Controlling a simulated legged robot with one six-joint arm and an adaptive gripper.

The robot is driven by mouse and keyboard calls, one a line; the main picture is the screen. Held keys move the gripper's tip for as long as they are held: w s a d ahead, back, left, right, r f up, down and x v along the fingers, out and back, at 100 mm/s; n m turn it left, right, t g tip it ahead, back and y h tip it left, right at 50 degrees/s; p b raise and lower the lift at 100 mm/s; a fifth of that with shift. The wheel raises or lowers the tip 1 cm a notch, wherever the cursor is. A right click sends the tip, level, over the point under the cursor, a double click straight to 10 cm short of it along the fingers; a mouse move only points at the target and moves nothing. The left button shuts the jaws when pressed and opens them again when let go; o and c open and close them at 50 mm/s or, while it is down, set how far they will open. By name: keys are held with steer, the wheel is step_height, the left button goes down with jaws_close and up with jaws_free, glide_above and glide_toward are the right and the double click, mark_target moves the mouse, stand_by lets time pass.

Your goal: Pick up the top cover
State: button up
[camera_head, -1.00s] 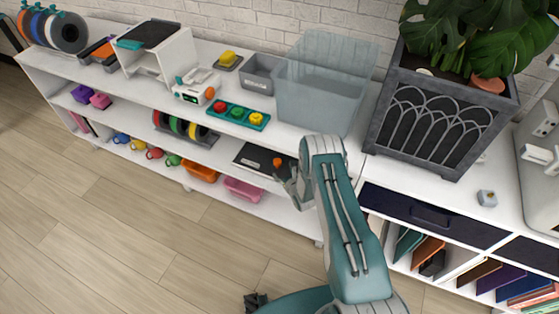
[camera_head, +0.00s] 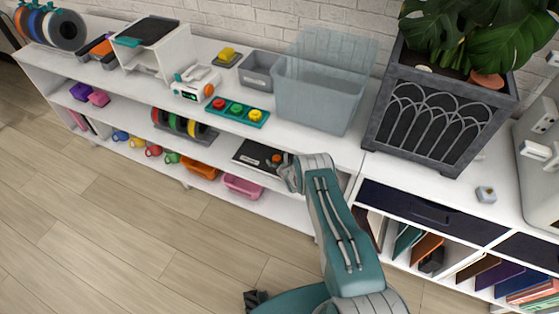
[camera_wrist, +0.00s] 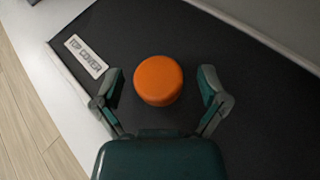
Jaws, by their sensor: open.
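The top cover (camera_wrist: 235,60) is a flat black panel with a white "TOP COVER" label and a round orange knob (camera_wrist: 158,80). In the head view the top cover (camera_head: 250,155) lies on the middle shelf, its right end partly hidden by my arm. In the wrist view my gripper (camera_wrist: 160,88) is open, with one finger on each side of the orange knob. Gaps show between the knob and both fingers. In the head view my gripper (camera_head: 289,172) is at the right end of the cover, its fingers hardly visible.
The shelf board above carries a clear bin (camera_head: 318,95), a button panel (camera_head: 237,112) and a grey box (camera_head: 258,68). A pink bin (camera_head: 242,186) sits below the cover. A planter (camera_head: 432,115) stands to the right. The floor in front is clear.

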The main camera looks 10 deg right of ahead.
jaws_close()
steer(key=shift+r, duration=0.1)
stand_by(0.4)
